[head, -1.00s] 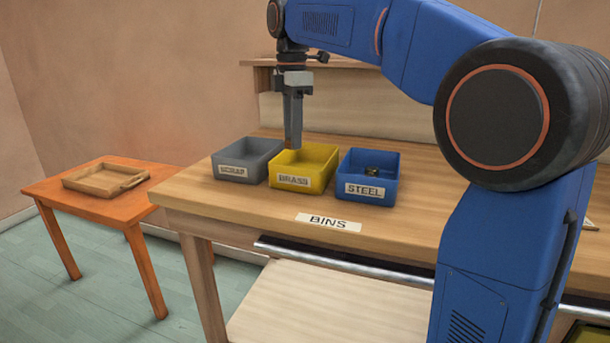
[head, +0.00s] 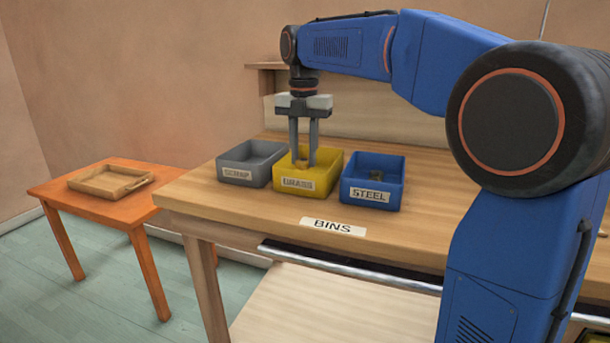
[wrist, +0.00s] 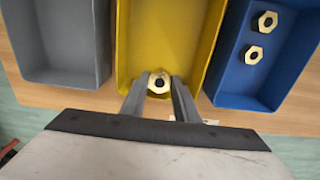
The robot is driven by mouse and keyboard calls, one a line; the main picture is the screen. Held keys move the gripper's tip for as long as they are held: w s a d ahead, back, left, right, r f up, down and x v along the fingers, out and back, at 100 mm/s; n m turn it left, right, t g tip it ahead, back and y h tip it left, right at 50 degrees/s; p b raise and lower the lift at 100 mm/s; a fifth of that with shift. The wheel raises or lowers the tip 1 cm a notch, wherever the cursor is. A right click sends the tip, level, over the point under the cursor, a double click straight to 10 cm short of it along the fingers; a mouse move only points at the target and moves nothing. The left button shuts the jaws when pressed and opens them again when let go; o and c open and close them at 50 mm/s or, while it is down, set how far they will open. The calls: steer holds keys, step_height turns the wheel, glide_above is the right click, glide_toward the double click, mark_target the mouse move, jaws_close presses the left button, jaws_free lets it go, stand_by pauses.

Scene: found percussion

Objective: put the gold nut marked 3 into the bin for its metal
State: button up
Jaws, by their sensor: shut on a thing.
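A gold nut (wrist: 159,82) shows between the tips of my gripper (wrist: 160,88) in the wrist view. Its mark is not readable. In the head view my gripper (head: 303,158) points straight down into the yellow bin labelled BRASS (head: 333,170), shut on the nut (head: 301,165), with the fingertips below the rim level. The yellow bin (wrist: 165,25) fills the middle of the wrist view, and its visible floor is bare apart from the held nut. Whether the nut touches the floor cannot be told.
A grey bin labelled SCRAP (head: 234,158) stands left of the yellow bin and looks empty. A blue bin labelled STEEL (head: 393,184) stands right; the wrist view shows two gold-coloured nuts (wrist: 265,21) in it. A wooden tray (head: 85,184) sits on an orange side table.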

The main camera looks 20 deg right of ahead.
mark_target(304, 160)
steer(key=shift+f, duration=2.7)
steer(key=shift+f, duration=0.15)
steer(key=o, duration=1.1)
step_height(304, 160, up, 12)
steer(key=shift+r, duration=0.15)
steer(key=shift+s, duration=0.1)
